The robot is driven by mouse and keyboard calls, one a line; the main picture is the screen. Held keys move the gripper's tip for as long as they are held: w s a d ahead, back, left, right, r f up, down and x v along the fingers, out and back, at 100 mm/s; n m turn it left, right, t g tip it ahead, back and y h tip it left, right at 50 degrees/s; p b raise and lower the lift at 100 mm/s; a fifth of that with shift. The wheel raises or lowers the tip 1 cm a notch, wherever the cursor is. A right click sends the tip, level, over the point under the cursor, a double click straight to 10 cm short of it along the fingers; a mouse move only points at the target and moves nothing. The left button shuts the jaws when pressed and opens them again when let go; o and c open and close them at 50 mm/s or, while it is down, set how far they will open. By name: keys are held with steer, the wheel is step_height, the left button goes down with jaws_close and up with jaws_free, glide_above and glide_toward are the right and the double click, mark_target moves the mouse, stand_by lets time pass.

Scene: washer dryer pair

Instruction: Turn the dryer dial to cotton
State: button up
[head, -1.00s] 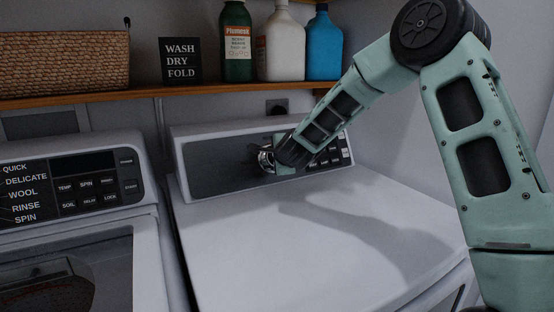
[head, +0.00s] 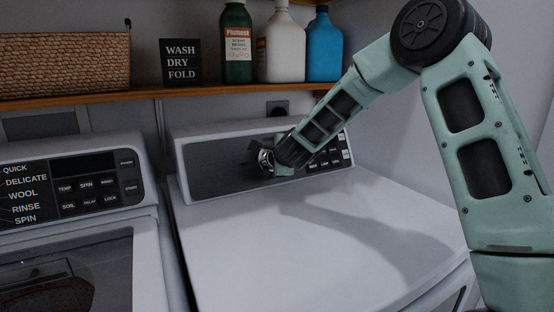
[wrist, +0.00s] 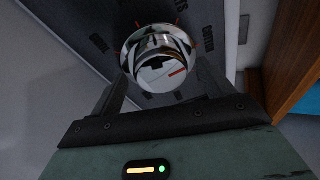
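The dryer dial (wrist: 160,58) is a round chrome knob with a red mark on its face, pointing to the right in the wrist view. Red ticks and labels ring it on the dark panel. The label on its right is blurred and may read cotton. My gripper (wrist: 160,80) has its two dark fingers apart, one on each side of the dial. I cannot tell whether they touch it. In the head view, my gripper (head: 266,160) is at the dryer's panel (head: 215,166) and hides most of the dial and nearby labels.
The washer (head: 75,190) stands to the left. A wooden shelf (head: 200,90) above holds a wicker basket (head: 65,60), a sign (head: 181,61) and bottles (head: 283,45). The dryer's white top (head: 290,225) is clear below my arm.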

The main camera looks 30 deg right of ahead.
steer(key=v, duration=1.7)
steer(key=shift+s+b, duration=0.25)
steer(key=shift+b, duration=0.2)
steer(key=shift+a, duration=0.15)
steer(key=s+a+f+n+g+y+p, duration=0.2)
steer(key=s+a+n+g+y, duration=0.1)
steer(key=s+a+n, duration=0.6)
steer(key=s+a+f+n+g+y+p, duration=0.25)
steer(key=s+a+n+y, duration=0.35)
steer(key=a, duration=0.5)
steer(key=s+f+n+g+h+p, duration=0.2)
steer(key=s+n+g+h, duration=0.3)
steer(key=s+n, duration=0.9)
steer(key=s+g, duration=0.2)
steer(key=s, duration=0.2)
steer(key=shift+f+n, duration=0.4)
